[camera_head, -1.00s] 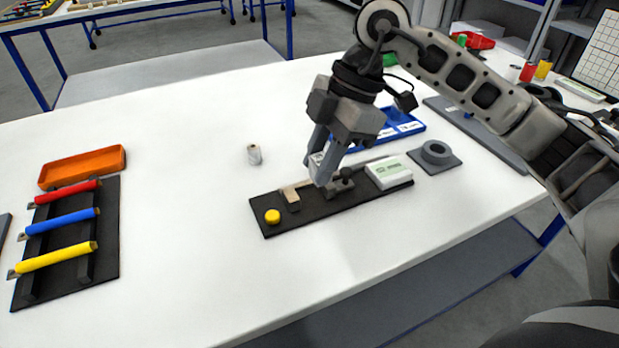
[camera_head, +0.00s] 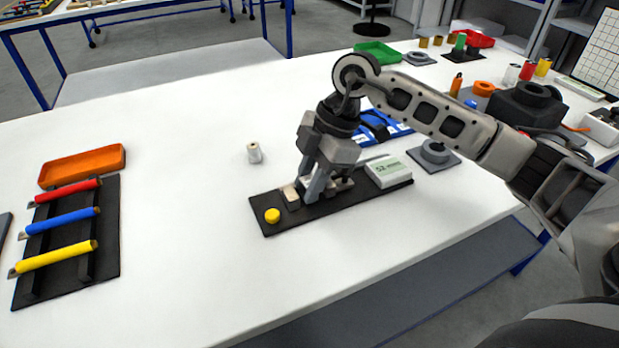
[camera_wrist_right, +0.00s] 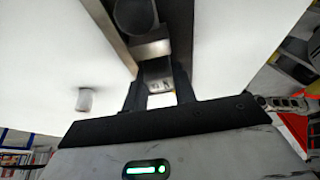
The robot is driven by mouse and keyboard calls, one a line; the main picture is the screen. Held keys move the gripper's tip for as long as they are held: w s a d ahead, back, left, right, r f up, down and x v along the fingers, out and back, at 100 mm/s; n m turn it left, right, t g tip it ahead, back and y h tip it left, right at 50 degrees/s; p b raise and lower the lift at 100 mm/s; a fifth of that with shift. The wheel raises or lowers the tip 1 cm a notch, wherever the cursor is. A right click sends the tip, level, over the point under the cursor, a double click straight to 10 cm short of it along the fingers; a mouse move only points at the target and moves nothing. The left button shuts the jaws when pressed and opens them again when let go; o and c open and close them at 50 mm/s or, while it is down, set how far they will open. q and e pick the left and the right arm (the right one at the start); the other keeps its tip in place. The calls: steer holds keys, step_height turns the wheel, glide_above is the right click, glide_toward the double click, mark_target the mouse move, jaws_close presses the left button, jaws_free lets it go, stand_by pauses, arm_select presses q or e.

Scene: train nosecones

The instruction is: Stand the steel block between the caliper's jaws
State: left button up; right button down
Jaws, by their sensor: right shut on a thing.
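The caliper is a dark base plate (camera_head: 325,208) with a yellow button (camera_head: 272,216) at its left end, a pale jaw (camera_head: 291,196) near it and a white readout box (camera_head: 388,172) at its right. My right gripper (camera_head: 312,193) is down at the caliper, just right of the pale jaw. In the right wrist view the gripper (camera_wrist_right: 160,84) is shut on the small steel block (camera_wrist_right: 156,69), which shows between the fingers with a mark on its face. In the head view the fingers hide the block, so I cannot tell whether it touches the base or a jaw. My left gripper is not in view.
A grey ring on a plate (camera_head: 435,152) and a blue tray (camera_head: 400,129) are to the right and behind. A black rack (camera_head: 70,245) with coloured handles is at left. The table between is clear.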

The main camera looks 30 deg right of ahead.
steer(key=c, duration=1.1)
jaws_free()
steer(key=v, duration=1.2)
steer(key=shift+s+r, duration=0.1)
